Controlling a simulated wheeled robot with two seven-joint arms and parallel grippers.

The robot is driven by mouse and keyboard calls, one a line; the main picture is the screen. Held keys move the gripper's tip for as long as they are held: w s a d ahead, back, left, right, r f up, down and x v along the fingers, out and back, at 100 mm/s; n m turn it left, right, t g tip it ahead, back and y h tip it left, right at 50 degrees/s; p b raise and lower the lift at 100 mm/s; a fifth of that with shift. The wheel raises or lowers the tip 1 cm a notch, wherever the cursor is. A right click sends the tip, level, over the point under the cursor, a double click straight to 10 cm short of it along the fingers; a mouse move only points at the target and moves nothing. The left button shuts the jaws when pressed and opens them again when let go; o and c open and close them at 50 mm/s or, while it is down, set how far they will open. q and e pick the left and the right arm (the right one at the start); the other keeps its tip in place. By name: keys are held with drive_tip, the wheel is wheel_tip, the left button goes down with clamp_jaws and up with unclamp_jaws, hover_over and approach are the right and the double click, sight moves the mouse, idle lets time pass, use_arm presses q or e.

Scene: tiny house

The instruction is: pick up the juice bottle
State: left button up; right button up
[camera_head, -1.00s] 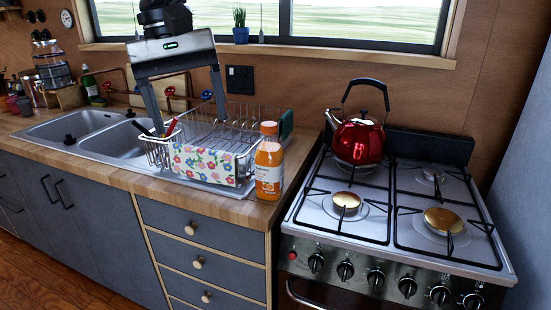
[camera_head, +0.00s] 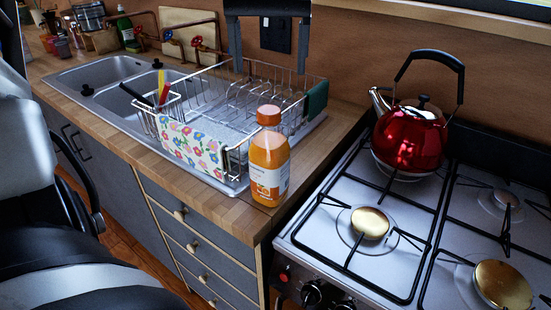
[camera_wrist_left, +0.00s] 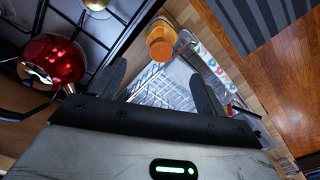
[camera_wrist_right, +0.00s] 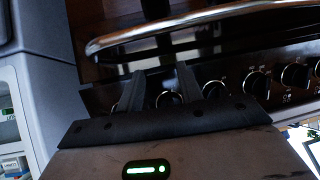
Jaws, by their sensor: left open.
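The juice bottle (camera_head: 269,165), orange with an orange cap, stands upright on the wooden counter's front corner, between the dish rack and the stove. My left gripper (camera_head: 270,70) is open above and behind the dish rack, apart from the bottle; its upper part is cut off by the frame. In the left wrist view the bottle (camera_wrist_left: 161,43) shows beyond the open, empty fingers (camera_wrist_left: 158,72). My right gripper (camera_wrist_right: 158,75) shows only in its wrist view, with its fingers apart and nothing between them, in front of the stove's knobs and handle.
The wire dish rack (camera_head: 314,82) with a floral cloth (camera_head: 190,148) stands left of the bottle. The red kettle (camera_head: 410,138) sits on the gas stove (camera_head: 335,260) to the right. The sink (camera_head: 100,72) lies farther left. Little counter is free around the bottle.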

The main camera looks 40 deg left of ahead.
sight(269, 109)
use_arm(q)
wheel_tip(269, 109, down, 6)
drive_tip(key=shift+r, duration=0.25)
wheel_tip(269, 109, down, 5)
drive_tip(key=shift+a+f+p, duration=0.1)
drive_tip(key=shift+f+p, duration=0.1)
drive_tip(key=shift+p, duration=0.2)
use_arm(e)
drive_tip(key=shift+w+r, duration=0.3)
drive_tip(key=shift+r, duration=0.25)
use_arm(q)
drive_tip(key=shift+f, duration=0.5)
use_arm(e)
drive_tip(key=shift+f, duration=0.15)
drive_tip(key=shift+s+f, duration=0.1)
use_arm(q)
drive_tip(key=shift+w, duration=0.1)
clamp_jaws()
use_arm(e)
drive_tip(key=shift+s+f, duration=0.1)
drive_tip(key=shift+s, duration=0.1)
use_arm(q)
drive_tip(key=shift+r, duration=0.1)
